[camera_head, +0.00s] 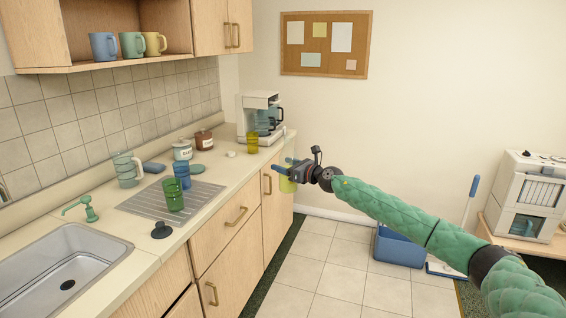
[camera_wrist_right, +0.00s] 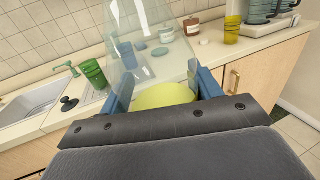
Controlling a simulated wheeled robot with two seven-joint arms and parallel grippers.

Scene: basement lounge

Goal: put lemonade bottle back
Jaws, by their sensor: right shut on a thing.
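The lemonade bottle, clear above with yellow liquid in its lower part, fills the upper middle of the right wrist view (camera_wrist_right: 165,94). In the head view only its yellow part (camera_head: 288,185) shows, below the fingers. My right gripper (camera_head: 284,168) is shut on the bottle, with a blue finger on each side of it. It holds the bottle in the air just off the counter's front edge, near the far end. My left gripper is not in view.
The counter (camera_head: 229,172) carries a coffee maker (camera_head: 262,118), yellow cups (camera_head: 252,143), jars (camera_head: 183,149), a green cup (camera_head: 173,195) and blue cups (camera_head: 182,176) by the sink (camera_head: 65,270). A blue bin (camera_head: 398,247) stands on the floor. A white appliance (camera_head: 527,195) is at right.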

